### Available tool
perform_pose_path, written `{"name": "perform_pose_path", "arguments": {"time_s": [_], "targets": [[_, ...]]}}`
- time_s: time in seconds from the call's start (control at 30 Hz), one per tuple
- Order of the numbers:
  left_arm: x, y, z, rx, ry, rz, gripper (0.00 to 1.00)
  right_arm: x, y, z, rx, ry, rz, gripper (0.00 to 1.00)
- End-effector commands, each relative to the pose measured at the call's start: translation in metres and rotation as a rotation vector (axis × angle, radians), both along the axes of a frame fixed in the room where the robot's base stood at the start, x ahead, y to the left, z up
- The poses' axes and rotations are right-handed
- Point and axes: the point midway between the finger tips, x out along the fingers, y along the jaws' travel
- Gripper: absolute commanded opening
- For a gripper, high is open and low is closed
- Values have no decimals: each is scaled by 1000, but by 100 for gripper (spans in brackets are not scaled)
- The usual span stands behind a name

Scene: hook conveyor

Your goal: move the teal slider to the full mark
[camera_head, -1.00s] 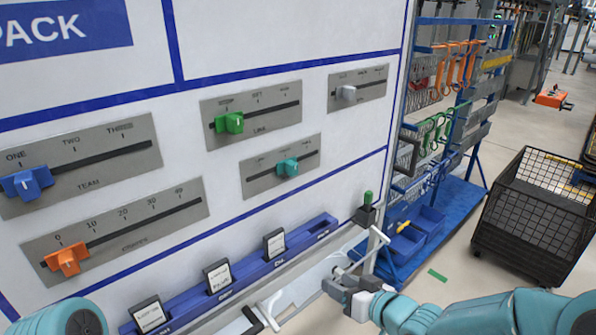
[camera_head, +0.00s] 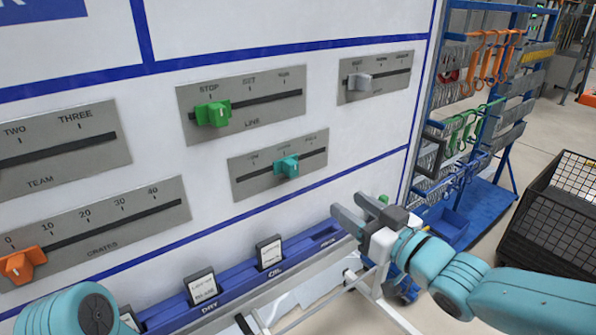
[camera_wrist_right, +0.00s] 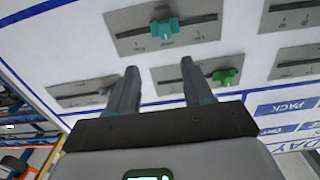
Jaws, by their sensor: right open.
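The teal slider (camera_head: 287,166) sits near the middle of its slot on a grey plate (camera_head: 250,188) on the white board. The plate's small lettering is too blurred to read surely. My right gripper (camera_head: 352,212) is open and empty, below and to the right of that plate, apart from it. In the right wrist view, the teal slider (camera_wrist_right: 164,28) is beyond and above the two open fingers (camera_wrist_right: 158,75). My left arm shows only as a teal rounded part at the lower left; its gripper is out of the picture.
A green slider (camera_head: 213,114) is above left, a grey slider (camera_head: 358,80) above right, and an orange slider (camera_head: 22,264) at the lower left. A blue rail (camera_head: 235,287) holding cards runs below the plates. A tool rack and black mesh cart (camera_head: 560,210) stand at right.

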Motion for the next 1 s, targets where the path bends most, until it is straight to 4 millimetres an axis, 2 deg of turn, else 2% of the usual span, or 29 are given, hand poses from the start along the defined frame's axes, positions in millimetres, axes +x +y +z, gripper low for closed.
{"name": "perform_pose_path", "arguments": {"time_s": [0.17, 0.27, 0.7, 0.83, 1.0], "targets": [[0, 0, 0, 0, 0, 0, 43, 5, 15, 2, 1, -8, 12, 51], [0, 0, 4, 0, 0, 0, 43, 20, 27, 3, 0, -7, 13, 51], [0, 0, 33, 0, 0, 0, 43, 105, 86, 4, -1, -8, 13, 51], [0, 0, 39, 0, 0, 0, 43, 121, 97, 3, -1, -8, 13, 51], [0, 0, 41, 0, 0, 0, 43, 131, 102, 3, 0, -9, 12, 51]]}}
